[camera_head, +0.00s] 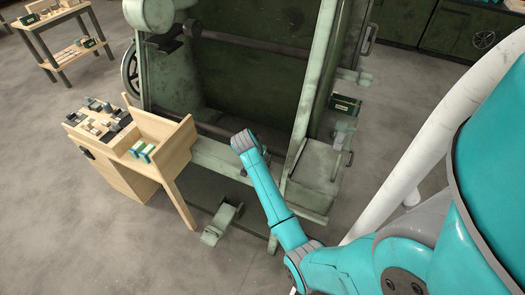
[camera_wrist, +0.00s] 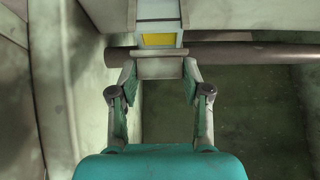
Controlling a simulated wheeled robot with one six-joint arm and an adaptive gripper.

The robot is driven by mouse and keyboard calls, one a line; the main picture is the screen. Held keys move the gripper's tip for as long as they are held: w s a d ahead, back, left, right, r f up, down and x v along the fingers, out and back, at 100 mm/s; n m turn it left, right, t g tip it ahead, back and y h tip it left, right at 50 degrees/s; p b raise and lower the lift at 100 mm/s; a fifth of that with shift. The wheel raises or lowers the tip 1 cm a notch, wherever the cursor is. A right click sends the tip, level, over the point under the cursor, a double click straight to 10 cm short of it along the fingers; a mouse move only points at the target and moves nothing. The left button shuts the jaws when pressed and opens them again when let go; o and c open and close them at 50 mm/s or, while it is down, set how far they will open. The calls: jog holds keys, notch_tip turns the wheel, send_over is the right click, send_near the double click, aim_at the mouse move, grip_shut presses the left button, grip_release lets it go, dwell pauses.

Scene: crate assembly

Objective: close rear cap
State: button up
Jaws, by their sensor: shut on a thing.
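In the wrist view my gripper (camera_wrist: 159,72) has its two fingers on either side of a flat grey piece (camera_wrist: 160,66), which looks like the cap, and is shut on it. Right beyond this piece is a pale block with a yellow patch (camera_wrist: 158,40); I cannot tell whether the two are joined. In the camera_head view my arm reaches to the front of the green machine (camera_head: 240,75). My wrist hides most of the gripper and the held piece there.
A dark bar (camera_wrist: 240,54) runs across behind the block. A pale machine wall (camera_wrist: 55,90) stands close on the left. A wooden bench (camera_head: 180,150) with small boxes (camera_head: 143,150) and parts stands left of my arm. Open floor (camera_head: 60,220) lies at lower left.

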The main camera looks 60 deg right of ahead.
jog(key=shift+a+f+h, duration=0.35)
jog(key=shift+f+h, duration=0.05)
jog(key=shift+h, duration=0.6)
jog(key=shift+a+f+h, duration=0.3)
jog(key=shift+f+h, duration=0.1)
jog(key=shift+h, duration=0.6)
jog(key=o, duration=1.2)
jog(key=shift+c, duration=0.2)
jog(key=v, duration=1.2)
jog(key=shift+s, duration=0.2)
jog(key=shift+f, duration=0.15)
